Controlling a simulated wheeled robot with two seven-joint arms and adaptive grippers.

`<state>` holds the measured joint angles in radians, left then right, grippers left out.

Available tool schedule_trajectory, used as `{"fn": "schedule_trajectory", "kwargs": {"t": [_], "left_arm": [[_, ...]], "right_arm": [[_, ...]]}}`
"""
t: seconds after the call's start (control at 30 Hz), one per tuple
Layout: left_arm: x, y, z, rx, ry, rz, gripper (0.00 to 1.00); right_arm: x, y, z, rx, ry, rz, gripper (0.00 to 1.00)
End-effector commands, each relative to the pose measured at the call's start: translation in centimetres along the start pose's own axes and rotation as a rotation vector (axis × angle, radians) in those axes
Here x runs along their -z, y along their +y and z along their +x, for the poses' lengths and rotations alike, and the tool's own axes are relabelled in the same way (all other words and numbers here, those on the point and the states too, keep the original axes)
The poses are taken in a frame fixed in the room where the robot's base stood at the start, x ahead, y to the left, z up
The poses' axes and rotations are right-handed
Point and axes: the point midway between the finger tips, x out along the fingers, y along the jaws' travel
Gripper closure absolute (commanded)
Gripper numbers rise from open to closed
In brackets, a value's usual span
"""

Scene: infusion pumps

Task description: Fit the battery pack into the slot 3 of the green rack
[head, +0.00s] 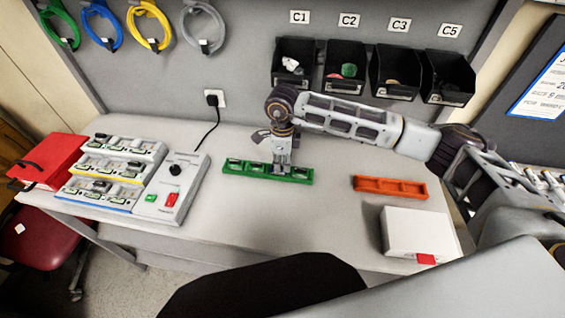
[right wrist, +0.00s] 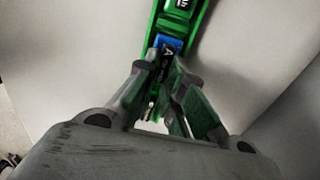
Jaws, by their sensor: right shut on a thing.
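The green rack (head: 240,173) lies on the table in front of my right arm, with small packs in its left part. My right gripper (head: 281,168) points down over the right-hand part of the rack. In the right wrist view, my right gripper (right wrist: 164,72) is shut on the battery pack (right wrist: 170,43), which shows a blue end and a dark face marked A. The pack is at the rack, whose green frame (right wrist: 203,22) runs beyond it. The fingers hide the pack's lower part, so I cannot tell how deep it sits. My left gripper is not in view.
An orange rack (head: 390,186) and a white box (head: 413,232) with a red tab stand at the right. A tester with a red switch (head: 172,190), stacked trays (head: 110,172) and a red case (head: 50,160) are at the left. Black bins (head: 345,68) hang behind.

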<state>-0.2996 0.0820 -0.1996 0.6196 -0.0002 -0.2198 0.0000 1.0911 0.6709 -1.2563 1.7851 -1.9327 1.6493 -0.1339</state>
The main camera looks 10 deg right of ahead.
Motion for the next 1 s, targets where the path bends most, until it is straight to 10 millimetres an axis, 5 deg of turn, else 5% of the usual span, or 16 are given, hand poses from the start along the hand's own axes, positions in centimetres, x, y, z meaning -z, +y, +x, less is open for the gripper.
{"fn": "schedule_trajectory", "kwargs": {"t": [1.0], "left_arm": [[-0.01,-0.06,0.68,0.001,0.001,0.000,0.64]], "right_arm": [[-0.01,-0.01,0.43,0.000,0.000,0.000,1.00]]}}
